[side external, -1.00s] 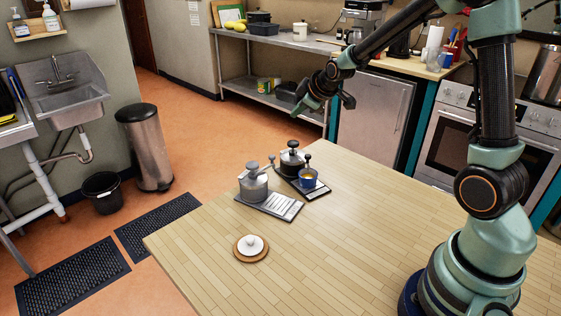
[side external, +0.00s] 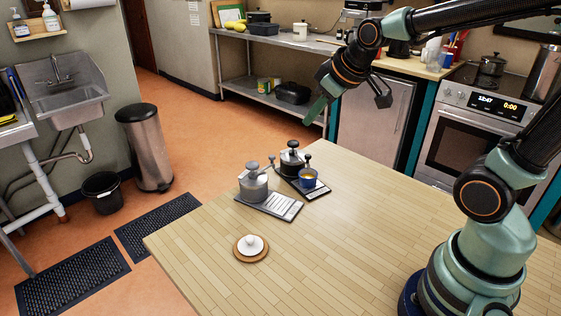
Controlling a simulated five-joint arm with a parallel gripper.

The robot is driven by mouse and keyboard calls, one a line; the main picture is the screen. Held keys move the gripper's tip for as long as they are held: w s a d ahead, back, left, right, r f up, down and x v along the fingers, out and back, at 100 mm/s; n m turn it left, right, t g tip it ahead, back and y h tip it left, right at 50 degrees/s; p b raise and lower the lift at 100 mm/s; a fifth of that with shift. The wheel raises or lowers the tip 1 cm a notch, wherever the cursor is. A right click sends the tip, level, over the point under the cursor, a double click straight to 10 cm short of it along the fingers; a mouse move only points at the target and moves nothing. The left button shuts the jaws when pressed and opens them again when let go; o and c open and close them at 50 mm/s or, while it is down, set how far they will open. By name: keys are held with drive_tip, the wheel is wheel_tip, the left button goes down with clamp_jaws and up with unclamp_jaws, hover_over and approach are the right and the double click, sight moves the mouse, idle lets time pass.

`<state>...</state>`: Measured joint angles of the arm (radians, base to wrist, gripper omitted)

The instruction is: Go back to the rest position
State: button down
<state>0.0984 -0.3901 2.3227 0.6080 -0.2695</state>
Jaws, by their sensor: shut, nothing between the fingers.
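My gripper (side external: 318,107) hangs in the air beyond the far edge of the wooden table (side external: 400,210), tilted down to the left. It is shut and holds nothing. It is well above the things on the table and apart from all of them. Two hand-crank grinders stand near the table's far left part: a grey one (side external: 253,183) and a dark one (side external: 292,160). A blue cup (side external: 309,179) with yellowish contents is beside the dark one.
A light scale-like plate (side external: 283,208) lies by the grey grinder. A white lid-like piece (side external: 251,244) rests on a round wooden coaster nearer the front. A steel shelf (side external: 290,42), fridge and oven (side external: 465,142) stand behind.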

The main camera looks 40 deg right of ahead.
drive_tip(key=s+a+m+g, duration=0.1)
drive_tip(key=s+a+m, duration=0.1)
drive_tip(key=s, duration=0.7)
drive_tip(key=shift+a+y, duration=0.4)
drive_tip(key=shift+a, duration=0.45)
